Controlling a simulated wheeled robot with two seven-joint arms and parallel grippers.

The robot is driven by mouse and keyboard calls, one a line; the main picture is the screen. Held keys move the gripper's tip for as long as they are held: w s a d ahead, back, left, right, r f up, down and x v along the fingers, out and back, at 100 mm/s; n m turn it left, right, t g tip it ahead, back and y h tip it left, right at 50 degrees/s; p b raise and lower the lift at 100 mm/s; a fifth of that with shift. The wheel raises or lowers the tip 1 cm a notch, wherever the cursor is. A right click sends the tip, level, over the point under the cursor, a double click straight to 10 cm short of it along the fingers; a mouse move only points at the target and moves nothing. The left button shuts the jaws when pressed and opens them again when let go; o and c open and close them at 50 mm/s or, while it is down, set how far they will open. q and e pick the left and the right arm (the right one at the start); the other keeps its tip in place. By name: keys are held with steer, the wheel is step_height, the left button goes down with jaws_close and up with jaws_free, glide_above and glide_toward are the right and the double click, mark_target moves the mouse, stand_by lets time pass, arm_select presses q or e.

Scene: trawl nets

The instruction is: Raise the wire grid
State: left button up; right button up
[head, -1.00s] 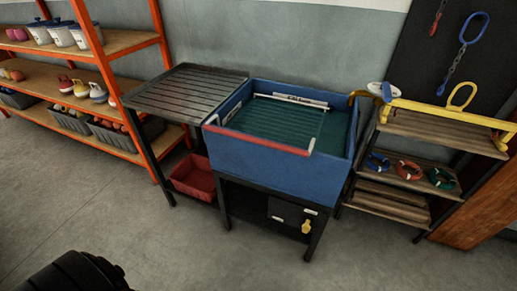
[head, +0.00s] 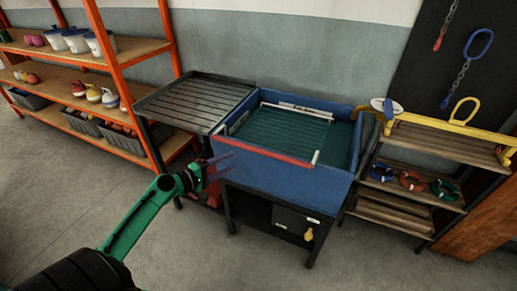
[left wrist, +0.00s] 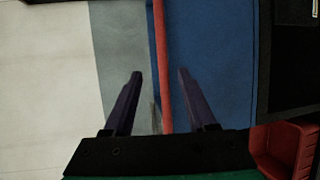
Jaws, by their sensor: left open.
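The wire grid (head: 278,128) lies flat inside the blue tub (head: 270,180). It looks dark green, with pale rods at its back and right side. A red bar (head: 262,153) runs along the tub's front rim; it also shows in the left wrist view (left wrist: 162,55). My left gripper (head: 224,164) is open and empty, just in front of the bar's left part. In the left wrist view my left gripper (left wrist: 161,74) has its dark fingers on either side of the bar's line; I cannot tell how far the bar is from them. My right gripper is not in view.
A slatted dark table (head: 195,100) adjoins the tub on the left. A red bin (left wrist: 285,150) sits low under it. An orange shelf rack (head: 105,65) stands farther left. A wooden shelf unit (head: 445,145) with rings stands right. The floor in front is clear.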

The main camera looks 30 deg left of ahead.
mark_target(258, 150)
arm_select(q)
steer(key=x, duration=0.7)
steer(key=p+x, duration=0.1)
steer(key=x, duration=0.6)
steer(key=shift+w+f, duration=0.15)
steer(key=shift+f, duration=0.1)
steer(key=shift+a, duration=0.1)
jaws_close()
stand_by(0.4)
